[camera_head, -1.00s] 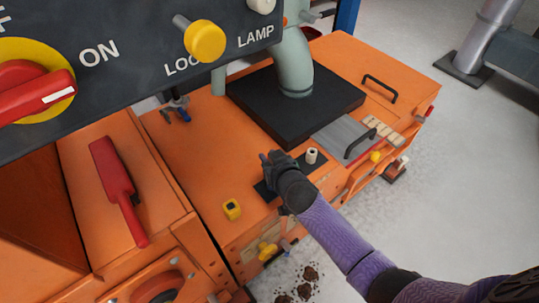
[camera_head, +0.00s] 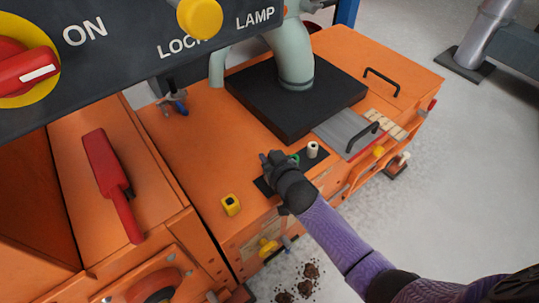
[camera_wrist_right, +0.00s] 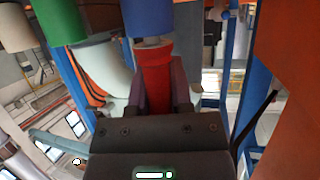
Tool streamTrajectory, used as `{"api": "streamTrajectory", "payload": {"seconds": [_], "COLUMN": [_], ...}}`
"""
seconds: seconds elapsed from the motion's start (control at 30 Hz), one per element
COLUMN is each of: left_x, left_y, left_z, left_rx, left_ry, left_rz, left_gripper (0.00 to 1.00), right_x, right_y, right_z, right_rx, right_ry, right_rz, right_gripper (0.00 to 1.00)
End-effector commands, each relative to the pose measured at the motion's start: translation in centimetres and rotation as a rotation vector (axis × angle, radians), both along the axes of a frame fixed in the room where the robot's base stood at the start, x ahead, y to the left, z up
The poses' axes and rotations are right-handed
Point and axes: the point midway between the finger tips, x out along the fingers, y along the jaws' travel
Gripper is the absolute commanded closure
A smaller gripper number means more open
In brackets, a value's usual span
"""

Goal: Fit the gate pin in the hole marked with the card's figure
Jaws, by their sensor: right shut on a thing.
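My right gripper (camera_head: 270,160) is over the dark strip (camera_head: 262,187) on the orange machine top. In the right wrist view, its jaws are shut on a red cylinder (camera_wrist_right: 156,78). A blue cylinder (camera_wrist_right: 148,18) stands just past the red one's far end; I cannot tell whether they touch. A green cylinder (camera_wrist_right: 56,22) and a white cylinder (camera_wrist_right: 16,25) show to the left there. In the head view, the white cylinder (camera_head: 313,149) and green cylinder (camera_head: 294,159) stand right of my gripper. I make out no card or marked hole. My left gripper is not in view.
A yellow block (camera_head: 231,205) with a dark top sits left of the strip. A grey plate (camera_head: 342,130) with a black handle lies to the right, beside pale blocks (camera_head: 392,129). A black base (camera_head: 295,100) with a pipe stands behind. The dark control panel overhangs upper left.

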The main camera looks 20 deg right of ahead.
Motion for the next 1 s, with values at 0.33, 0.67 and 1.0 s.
{"api": "streamTrajectory", "payload": {"seconds": [0.33,0.67,1.0], "left_x": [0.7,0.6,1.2], "left_y": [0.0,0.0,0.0], "left_z": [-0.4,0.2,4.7], "left_rx": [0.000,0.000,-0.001], "left_ry": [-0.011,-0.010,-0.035], "left_rz": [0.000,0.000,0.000], "left_gripper": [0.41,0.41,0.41], "right_x": [0.0,-0.5,-7.2], "right_y": [0.0,0.0,-0.4], "right_z": [-0.4,0.1,3.3], "right_rx": [0.000,0.001,0.001], "right_ry": [0.000,0.000,-0.001], "right_rz": [0.000,0.001,0.000], "right_gripper": [0.36,0.33,0.33]}}
